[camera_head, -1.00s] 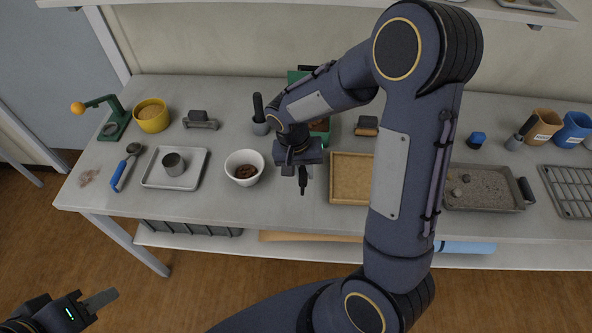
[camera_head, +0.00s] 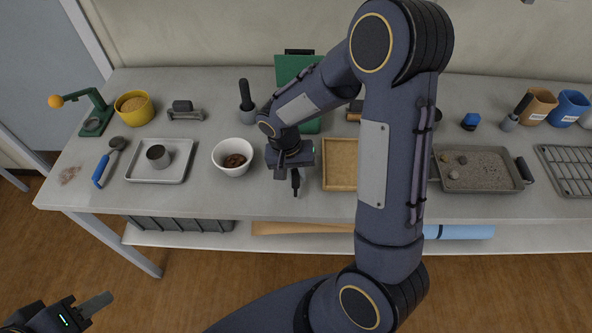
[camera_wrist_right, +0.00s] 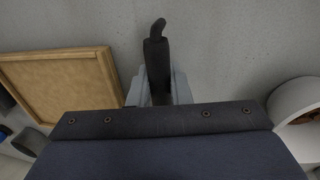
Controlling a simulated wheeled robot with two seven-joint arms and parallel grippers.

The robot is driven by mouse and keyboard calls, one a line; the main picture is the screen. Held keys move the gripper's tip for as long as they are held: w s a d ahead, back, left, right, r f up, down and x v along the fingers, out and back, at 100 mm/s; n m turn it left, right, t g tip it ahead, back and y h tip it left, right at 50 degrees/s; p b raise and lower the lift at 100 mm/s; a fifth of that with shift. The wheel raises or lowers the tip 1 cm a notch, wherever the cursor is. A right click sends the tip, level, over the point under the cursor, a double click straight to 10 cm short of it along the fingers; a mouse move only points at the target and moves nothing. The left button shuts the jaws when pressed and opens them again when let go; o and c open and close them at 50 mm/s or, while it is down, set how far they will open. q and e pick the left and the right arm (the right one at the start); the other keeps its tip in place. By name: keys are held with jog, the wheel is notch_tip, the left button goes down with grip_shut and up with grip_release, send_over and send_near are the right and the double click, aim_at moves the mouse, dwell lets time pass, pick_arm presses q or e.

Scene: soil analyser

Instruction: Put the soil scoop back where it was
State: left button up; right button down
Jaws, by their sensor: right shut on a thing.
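My right gripper (camera_head: 294,172) is over the bench between a white bowl and a wooden tray. It is shut on a dark-handled tool (camera_wrist_right: 157,68), whose bent end sticks out past the fingers in the right wrist view. The tool's other end is hidden, so I cannot tell whether it is the soil scoop. A blue-handled tool with a rounded dark head (camera_head: 105,166) lies at the bench's left end. My left gripper (camera_head: 92,307) is low at the left, away from the bench, and its opening is unclear.
The white bowl (camera_head: 222,168) with dark contents stands left of my right gripper. The wooden tray (camera_head: 341,186) lies to its right, also in the right wrist view (camera_wrist_right: 112,68). A metal tray (camera_head: 135,175) holds a cup. A soil tray (camera_head: 490,187) lies further right.

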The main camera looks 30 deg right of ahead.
jog(key=shift+f+b, duration=0.6)
jog(key=shift+b, duration=0.05)
jog(key=c, duration=1.3)
grip_release()
jog(key=shift+o, duration=0.2)
jog(key=shift+r, duration=0.1)
jog(key=r, duration=0.5)
jog(key=a+r, duration=0.1)
jog(key=r, duration=0.1)
jog(key=shift+w+a+r, duration=0.1)
jog(key=shift+w+r, duration=0.1)
jog(key=shift+w, duration=0.1)
jog(key=shift+r, duration=0.1)
jog(key=s+a+r+n+t+y, duration=0.1)
jog(key=s+r+n+t+y, duration=0.1)
jog(key=s, duration=0.6)
jog(key=s+a+r+n+t+y, duration=0.1)
jog(key=s+r+n+t+y, duration=0.1)
jog(key=s+r, duration=0.5)
jog(key=s+t+y, duration=0.1)
jog(key=s+t, duration=0.1)
jog(key=shift+s+a+n+t+y, duration=0.2)
jog(key=shift+a+n+t+y, duration=0.1)
jog(key=shift+a, duration=0.1)
